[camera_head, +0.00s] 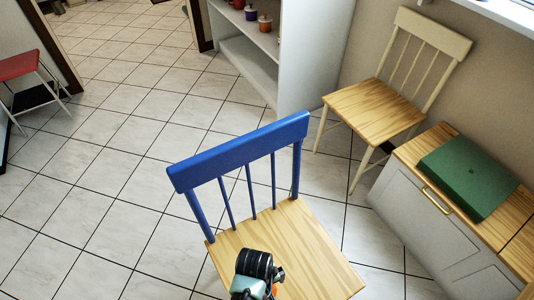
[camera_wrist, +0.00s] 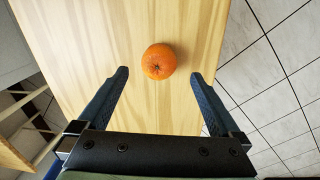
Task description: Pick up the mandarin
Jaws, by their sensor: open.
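The mandarin (camera_wrist: 159,61) is a round orange fruit lying on the wooden seat of the blue-backed chair (camera_wrist: 110,30). In the wrist view it sits beyond my fingertips, centred a little above the gap between them. My gripper (camera_wrist: 161,76) is open and empty, with its two dark blue fingers apart. In the head view my gripper is over the front part of the chair seat (camera_head: 300,235). Only a small orange patch of the mandarin (camera_head: 274,291) shows there beside it; my wrist hides the rest.
The chair's blue slatted backrest (camera_head: 240,150) rises behind the seat. A cream chair (camera_head: 375,105) stands at the back right. A counter (camera_head: 430,205) with a green box (camera_head: 468,175) is at the right. A white shelf (camera_head: 250,65) stands behind. Tiled floor is open at the left.

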